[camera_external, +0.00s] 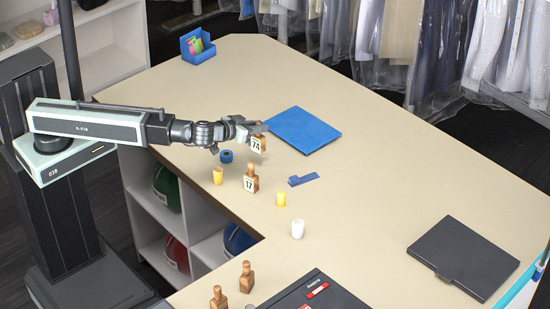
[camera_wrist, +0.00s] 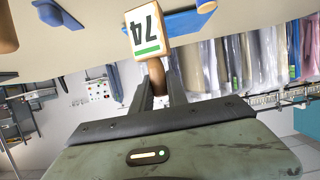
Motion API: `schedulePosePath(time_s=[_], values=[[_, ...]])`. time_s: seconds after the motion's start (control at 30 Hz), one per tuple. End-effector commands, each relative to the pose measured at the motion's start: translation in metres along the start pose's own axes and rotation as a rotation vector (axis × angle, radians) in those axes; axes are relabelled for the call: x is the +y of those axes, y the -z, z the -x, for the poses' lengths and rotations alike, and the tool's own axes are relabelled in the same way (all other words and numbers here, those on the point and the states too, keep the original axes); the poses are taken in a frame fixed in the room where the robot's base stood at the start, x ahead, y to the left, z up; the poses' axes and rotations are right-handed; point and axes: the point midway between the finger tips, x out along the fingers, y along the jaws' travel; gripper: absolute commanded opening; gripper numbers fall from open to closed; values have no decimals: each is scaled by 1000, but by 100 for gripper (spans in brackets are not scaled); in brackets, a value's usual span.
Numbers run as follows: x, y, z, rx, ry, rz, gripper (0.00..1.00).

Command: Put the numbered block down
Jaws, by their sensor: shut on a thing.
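The numbered block (camera_external: 258,144) is wooden with a white face marked 74. My gripper (camera_external: 253,128) is shut on its narrow wooden neck and holds it over the tabletop. In the wrist view the block (camera_wrist: 148,27) shows its 74 upside down, with a green stripe, beyond the fingers of my gripper (camera_wrist: 157,88). Whether its base touches the table is hard to tell. A second wooden block marked 17 (camera_external: 250,181) stands upright on the table, a little nearer the camera.
Near the gripper are a blue mat (camera_external: 303,130), a blue roll (camera_external: 226,156), a yellow cylinder (camera_external: 218,176) and a blue strip with a roll (camera_external: 304,180). Another yellow cylinder (camera_external: 281,199) and a white cylinder (camera_external: 298,229) stand nearer. The beige tabletop (camera_external: 365,170) is clear to the right.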

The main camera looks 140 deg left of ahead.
Motion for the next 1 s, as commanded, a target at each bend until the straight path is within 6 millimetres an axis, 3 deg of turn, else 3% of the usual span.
schedulePosePath(time_s=[0.03,0.13,0.57,0.67,0.87,1.0], values=[[0,22,8,0,0,0,0],[0,34,12,0,1,0,0],[6,34,18,0,-11,-4,0],[25,36,36,0,-50,-18,0],[89,35,106,-3,-189,-69,0],[122,-11,152,-2,-272,-100,0]])
